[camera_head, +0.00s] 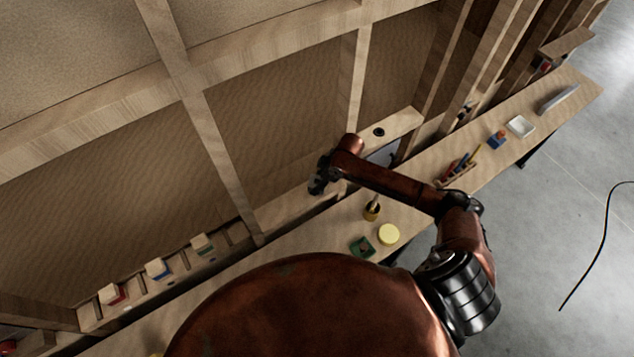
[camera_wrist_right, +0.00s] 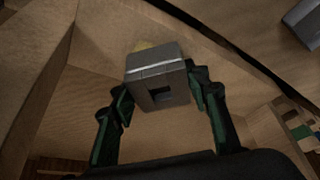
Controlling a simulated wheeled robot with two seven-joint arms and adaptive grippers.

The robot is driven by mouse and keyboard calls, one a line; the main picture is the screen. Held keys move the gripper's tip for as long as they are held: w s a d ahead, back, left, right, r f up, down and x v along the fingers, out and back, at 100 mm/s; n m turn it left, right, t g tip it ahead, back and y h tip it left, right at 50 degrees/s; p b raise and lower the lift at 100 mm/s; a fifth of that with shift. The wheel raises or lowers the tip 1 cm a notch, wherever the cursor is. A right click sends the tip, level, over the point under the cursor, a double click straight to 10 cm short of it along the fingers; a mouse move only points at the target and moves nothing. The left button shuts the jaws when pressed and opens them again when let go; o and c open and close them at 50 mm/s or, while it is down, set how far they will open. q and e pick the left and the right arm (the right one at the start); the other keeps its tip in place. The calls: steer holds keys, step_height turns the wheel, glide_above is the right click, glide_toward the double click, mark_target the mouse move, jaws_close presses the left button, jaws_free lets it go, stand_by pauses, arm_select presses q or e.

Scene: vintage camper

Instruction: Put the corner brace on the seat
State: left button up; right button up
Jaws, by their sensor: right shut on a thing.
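My right gripper (camera_head: 319,180) is above the wooden ledge by the upright studs in the head view. In the right wrist view its dark green fingers (camera_wrist_right: 160,98) are shut on a grey metal piece with a dark square opening, which I take to be the corner brace (camera_wrist_right: 158,66). A small yellowish patch (camera_wrist_right: 143,46) shows just behind the piece; I cannot tell whether they touch. The brace cannot be made out in the head view. I cannot tell for certain which surface is the seat. My left gripper is not in view.
The bench (camera_head: 315,233) holds a pot with a brush (camera_head: 372,209), a yellow disc (camera_head: 388,234), a green box (camera_head: 361,247) and a tool rack (camera_head: 455,172). A ledge at left holds red, blue and green marked blocks (camera_head: 157,268).

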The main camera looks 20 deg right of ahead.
steer(key=o, duration=1.4)
steer(key=shift+c, duration=0.2)
steer(key=b+v, duration=0.1)
steer(key=v, duration=1.1)
steer(key=shift+w, duration=0.1)
